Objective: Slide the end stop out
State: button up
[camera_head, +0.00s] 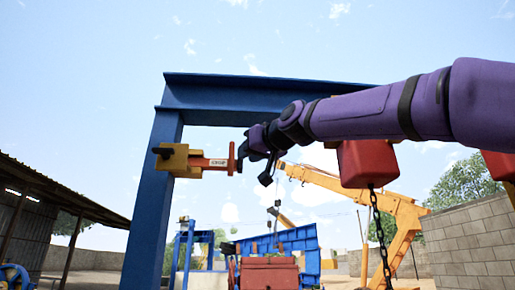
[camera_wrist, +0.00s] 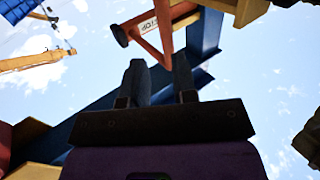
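In the wrist view the end stop (camera_wrist: 148,28) is at the top, beyond the fingertips. My gripper (camera_head: 243,150) is just right of the end plate in the head view. In the wrist view my gripper (camera_wrist: 160,68) shows two dark fingers with a gap and nothing between them. Whether a finger touches the plate cannot be told.
The blue gantry frame (camera_head: 148,195) has a post at left and a beam (camera_head: 240,95) above my arm. A red block (camera_head: 367,163) with a chain hangs at right. An orange crane (camera_head: 405,220) and a red bin (camera_head: 268,273) are behind. Open air lies below my gripper.

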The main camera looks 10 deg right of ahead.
jog(key=shift+v, duration=1.85)
jog(key=shift+s+f, duration=0.1)
jog(key=s+d+f+m+g+h, duration=0.2)
jog(key=s+d+f, duration=0.5)
jog(key=f, duration=0.9)
jog(key=s+d+f+m+g+h, duration=0.2)
jog(key=s+d+f, duration=0.6)
jog(key=f, duration=0.9)
jog(key=s+d+f+m+g+h, duration=0.2)
jog(key=s+d+f+g+h, duration=0.3)
jog(key=f, duration=1.2)
jog(key=s+d+g, duration=0.1)
jog(key=s+d, duration=0.2)
jog(key=s, duration=0.2)
jog(key=shift+d+f+h, duration=0.2)
jog(key=shift+f+h, duration=0.05)
jog(key=shift+h, duration=0.05)
